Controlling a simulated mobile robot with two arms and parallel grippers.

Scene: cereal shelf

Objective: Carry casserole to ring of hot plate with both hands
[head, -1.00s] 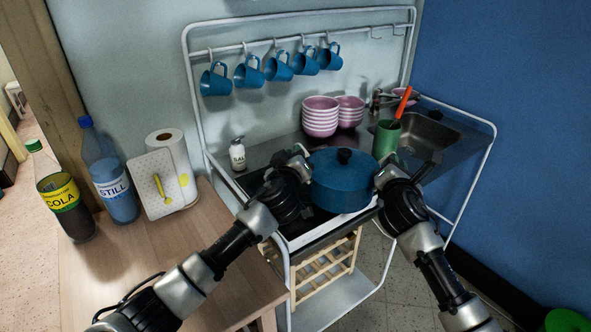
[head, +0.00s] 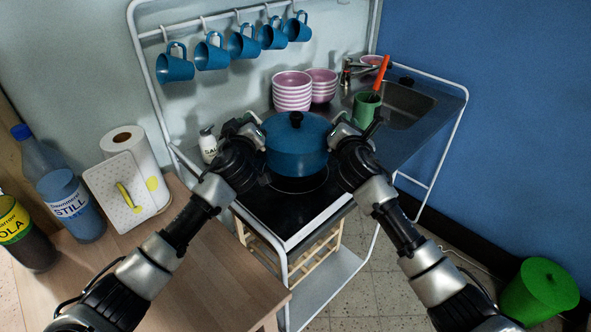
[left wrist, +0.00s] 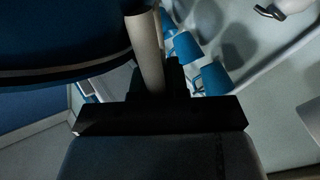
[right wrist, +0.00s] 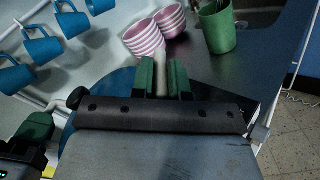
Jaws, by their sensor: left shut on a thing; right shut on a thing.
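The blue casserole (head: 296,158), with its lid and black knob on, is level between my grippers over the hot plate (head: 268,207). It also shows in the left wrist view (left wrist: 60,40). A round ring (head: 300,183) shows on the black glass just in front of and below the casserole. Whether the base touches the glass cannot be told. My left gripper (head: 252,128) is shut on the left handle, and my right gripper (head: 342,130) is shut on the right one. Each wrist view shows a pale handle between the fingers. Any ring beneath the casserole is hidden.
Striped bowls (head: 292,92) stand behind the casserole. A green cup (head: 366,108) with utensils is at the right, before the sink (head: 405,103). A salt bottle (head: 208,146) stands by my left gripper. Blue mugs (head: 243,43) hang above. Bottles and a paper roll stand left.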

